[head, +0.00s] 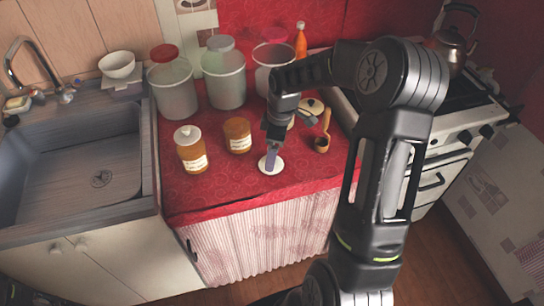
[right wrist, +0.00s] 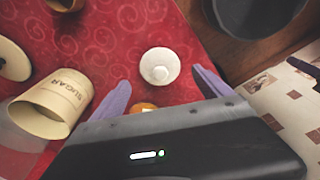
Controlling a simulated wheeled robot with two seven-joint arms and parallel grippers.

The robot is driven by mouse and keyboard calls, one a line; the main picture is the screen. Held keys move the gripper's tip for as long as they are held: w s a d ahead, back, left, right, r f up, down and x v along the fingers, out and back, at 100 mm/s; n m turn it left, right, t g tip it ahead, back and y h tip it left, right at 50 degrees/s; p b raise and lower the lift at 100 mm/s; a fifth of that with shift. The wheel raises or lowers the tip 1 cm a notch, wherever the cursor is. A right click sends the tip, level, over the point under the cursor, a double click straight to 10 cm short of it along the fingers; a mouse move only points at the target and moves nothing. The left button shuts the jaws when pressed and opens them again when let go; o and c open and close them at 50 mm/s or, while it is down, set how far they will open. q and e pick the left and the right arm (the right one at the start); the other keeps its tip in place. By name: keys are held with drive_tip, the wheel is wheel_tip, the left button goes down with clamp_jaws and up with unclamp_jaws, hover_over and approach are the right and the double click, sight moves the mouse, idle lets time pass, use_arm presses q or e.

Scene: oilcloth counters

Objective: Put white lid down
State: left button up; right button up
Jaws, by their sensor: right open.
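A white lid (head: 267,167) lies on the red counter cloth near the front edge, knob up. It also shows in the right wrist view (right wrist: 160,66), beyond and between my fingertips, with clear gaps on both sides. My right gripper (head: 271,155) is over the lid in the head view, its purple fingers pointing down and covering part of it. In the right wrist view my right gripper (right wrist: 160,78) is open and empty. An amber jar (head: 237,136) without a white lid stands behind and left of the lid. My left gripper is not in view.
A white-lidded amber jar (head: 191,151) stands further left. Large clear canisters (head: 174,92) line the back. A cream SUGAR canister (right wrist: 60,98) is at left in the wrist view. A wooden mortar (head: 322,143) stands to the right. The front strip of cloth is clear.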

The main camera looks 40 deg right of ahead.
sight(276, 164)
wheel_tip(276, 164, up, 8)
drive_tip(key=shift+s+d, duration=0.3)
drive_tip(key=shift+s, duration=0.05)
drive_tip(key=shift+f, duration=0.1)
idle(0.6)
